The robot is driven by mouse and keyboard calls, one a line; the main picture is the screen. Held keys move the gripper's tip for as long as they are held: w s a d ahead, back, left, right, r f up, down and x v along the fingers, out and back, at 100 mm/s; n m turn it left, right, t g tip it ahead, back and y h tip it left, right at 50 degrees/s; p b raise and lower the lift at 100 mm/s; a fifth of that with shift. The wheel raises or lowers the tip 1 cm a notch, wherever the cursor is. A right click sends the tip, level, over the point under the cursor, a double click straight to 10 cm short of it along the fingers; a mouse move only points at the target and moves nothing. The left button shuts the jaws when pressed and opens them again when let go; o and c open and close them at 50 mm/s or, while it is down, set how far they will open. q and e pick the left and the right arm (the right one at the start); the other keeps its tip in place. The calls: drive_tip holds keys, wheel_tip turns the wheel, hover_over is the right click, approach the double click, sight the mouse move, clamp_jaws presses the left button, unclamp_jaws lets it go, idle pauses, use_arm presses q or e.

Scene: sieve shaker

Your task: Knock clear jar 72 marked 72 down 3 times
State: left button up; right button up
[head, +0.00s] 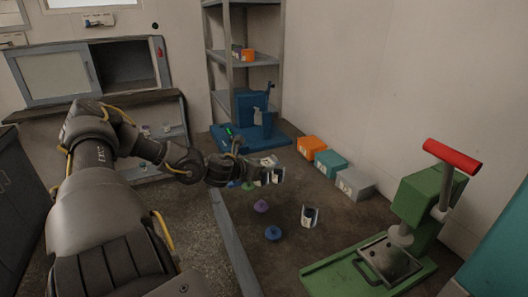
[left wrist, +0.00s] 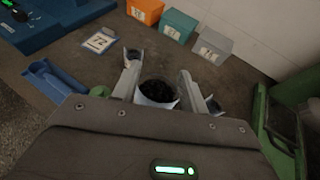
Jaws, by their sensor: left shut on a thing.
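My left gripper (head: 268,177) is shut on a clear jar with a white label (head: 277,177). In the left wrist view the jar (left wrist: 157,93) sits upright or nearly so between the two fingers (left wrist: 158,88), with dark grains inside. I cannot read its label, nor tell whether its base touches the bench. A white card marked 72 (left wrist: 100,41) lies flat on the bench beyond the gripper. A second clear jar with a pale label (head: 310,216) stands apart to the right, nearer the front. My right gripper is not in view.
Green (head: 248,186), purple (head: 262,206) and blue (head: 273,233) lids lie nearby. Orange (head: 312,147), teal (head: 330,163) and grey (head: 355,183) boxes line the wall. A green press (head: 425,200) stands at right, a blue machine (head: 250,132) at the back. A blue scoop (left wrist: 55,82) lies left.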

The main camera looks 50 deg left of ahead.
use_arm(q)
drive_tip(key=d+f+m+h, duration=0.2)
drive_tip(key=d+f+h, duration=0.1)
drive_tip(key=d, duration=0.4)
drive_tip(key=d+f+m+h, duration=0.2)
drive_tip(key=d, duration=0.6)
drive_tip(key=s+d+r+m+g+h, duration=0.1)
drive_tip(key=s+d+m+g+h, duration=0.1)
drive_tip(key=d, duration=0.8)
drive_tip(key=s+d+r+m+g+h, duration=0.1)
drive_tip(key=s+d+m+g+h, duration=0.2)
drive_tip(key=d+m+h, duration=0.3)
drive_tip(key=s+d, duration=0.1)
drive_tip(key=d, duration=0.3)
drive_tip(key=shift+s+d+m, duration=0.15)
drive_tip(key=shift+m, duration=0.25)
